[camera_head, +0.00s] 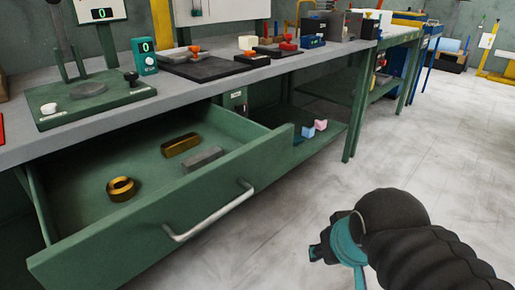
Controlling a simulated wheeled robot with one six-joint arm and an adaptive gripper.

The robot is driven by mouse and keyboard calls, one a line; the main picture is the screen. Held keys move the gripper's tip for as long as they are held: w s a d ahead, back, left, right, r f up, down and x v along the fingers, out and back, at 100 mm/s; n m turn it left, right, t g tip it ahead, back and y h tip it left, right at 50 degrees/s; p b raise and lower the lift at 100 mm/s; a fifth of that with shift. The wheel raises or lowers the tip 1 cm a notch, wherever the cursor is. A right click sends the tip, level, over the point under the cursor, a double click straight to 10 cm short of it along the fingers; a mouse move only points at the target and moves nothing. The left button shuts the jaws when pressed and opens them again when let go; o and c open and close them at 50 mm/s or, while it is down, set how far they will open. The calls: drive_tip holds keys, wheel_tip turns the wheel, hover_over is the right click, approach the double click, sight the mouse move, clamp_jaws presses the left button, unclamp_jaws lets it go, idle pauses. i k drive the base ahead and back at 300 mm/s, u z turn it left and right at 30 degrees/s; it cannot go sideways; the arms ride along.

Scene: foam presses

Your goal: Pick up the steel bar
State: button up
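The steel bar (203,158) is a grey rectangular block lying flat in the open green drawer (80,212), near its front wall. A brass-coloured bar (181,144) lies just behind it, and a brass-coloured ring (121,188) lies to its left in the same drawer. My gripper (316,251) is at the lower right, over the floor, outside the drawer and well apart from the steel bar. Its fingers are small, dark and partly hidden by my wrist, so their opening is unclear. Nothing is seen held.
The drawer's front has a metal handle (208,214). The grey workbench top (215,80) overhangs the back of the drawer and carries a green press base (90,100) and a teal display box (145,56). Pink and blue foam blocks (314,128) lie on the shelf below.

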sight(194, 163)
drive_tip(key=z, duration=1)
drive_tip(key=k, duration=1.2)
drive_tip(key=u, duration=1.7)
